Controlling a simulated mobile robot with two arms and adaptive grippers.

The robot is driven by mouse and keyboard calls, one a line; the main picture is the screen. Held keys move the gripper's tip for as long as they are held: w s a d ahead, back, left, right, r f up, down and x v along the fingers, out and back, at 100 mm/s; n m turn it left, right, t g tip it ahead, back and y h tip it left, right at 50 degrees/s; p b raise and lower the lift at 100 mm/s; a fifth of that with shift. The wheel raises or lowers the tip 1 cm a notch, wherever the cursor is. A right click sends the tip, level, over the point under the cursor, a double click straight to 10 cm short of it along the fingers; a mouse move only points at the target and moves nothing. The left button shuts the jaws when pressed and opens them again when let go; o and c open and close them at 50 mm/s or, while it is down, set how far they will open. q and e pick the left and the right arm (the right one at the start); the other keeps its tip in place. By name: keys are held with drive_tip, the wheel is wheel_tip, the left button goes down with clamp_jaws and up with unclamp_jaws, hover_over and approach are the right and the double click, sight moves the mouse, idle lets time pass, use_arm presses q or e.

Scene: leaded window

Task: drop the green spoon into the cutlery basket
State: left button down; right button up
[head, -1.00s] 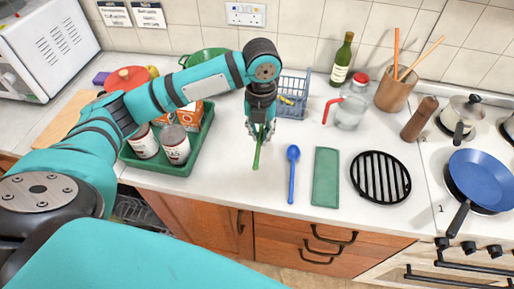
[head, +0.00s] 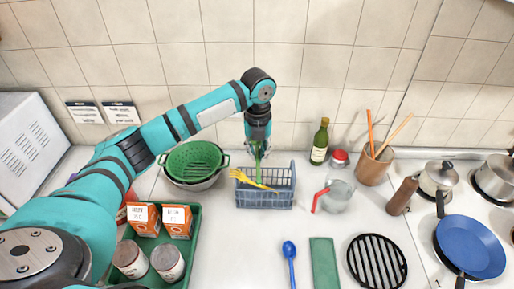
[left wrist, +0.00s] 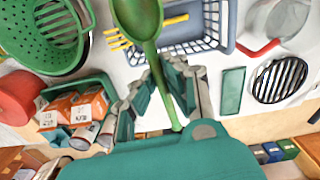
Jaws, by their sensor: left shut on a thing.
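My left gripper (head: 258,140) is shut on the green spoon (head: 257,153) and holds it at the back of the blue wire cutlery basket (head: 265,203). In the left wrist view the spoon's bowl (left wrist: 139,18) points away from the fingers (left wrist: 168,90) and its handle passes between them. The basket (left wrist: 221,38) shows behind the spoon there. A yellow fork (head: 250,181) leans in the basket with its tines over the left rim. I cannot tell how far the spoon is above the basket's rim. My right gripper is not in view.
A green colander (head: 192,157) stands close left of the basket. A jug with a red handle (head: 336,196) stands to its right. A green tray (head: 192,250) with boxes and cans is at front left. A blue spoon (head: 289,255) lies in front; counter between is clear.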

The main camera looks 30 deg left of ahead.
sight(257, 153)
use_arm(q)
wheel_tip(257, 153, down, 3)
drive_tip(key=shift+w+a, duration=0.1)
drive_tip(key=shift+a+f, duration=0.1)
drive_tip(key=shift+f, duration=0.3)
drive_tip(key=c, duration=1.4)
unclamp_jaws()
drive_tip(key=shift+o, duration=0.2)
drive_tip(key=shift+r, duration=0.15)
wheel_tip(257, 153, up, 12)
drive_tip(key=shift+f, duration=0.1)
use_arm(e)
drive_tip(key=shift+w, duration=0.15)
use_arm(q)
drive_tip(key=shift+f, duration=0.1)
